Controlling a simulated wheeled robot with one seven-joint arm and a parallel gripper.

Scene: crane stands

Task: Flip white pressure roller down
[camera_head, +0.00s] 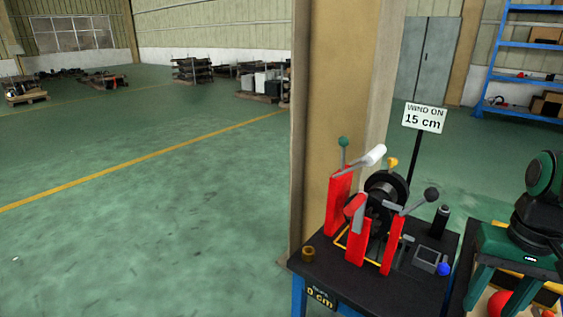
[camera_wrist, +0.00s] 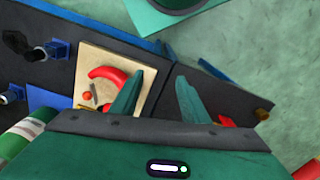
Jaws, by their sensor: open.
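The white pressure roller (camera_head: 374,156) sits at the end of a grey arm on a red upright (camera_head: 338,203) in the head view. It is raised, up and to the left of the dark wheel (camera_head: 386,190). My gripper (camera_head: 494,303) is at the right edge of the head view, well to the right of the roller and lower, pointing down. In the wrist view my gripper (camera_wrist: 160,76) shows two green fingers spread apart with nothing between them. The roller cannot be made out in the wrist view.
The black stand table (camera_head: 420,291) also bears a green-knobbed lever (camera_head: 343,143), a black-knobbed lever (camera_head: 430,195), a blue knob (camera_head: 444,269) and a brass ring (camera_head: 308,253). A sign (camera_head: 424,117) reads "WIND ON 15 cm". A pillar (camera_head: 336,110) stands behind. A board with a red curved piece (camera_wrist: 112,77) lies below my gripper.

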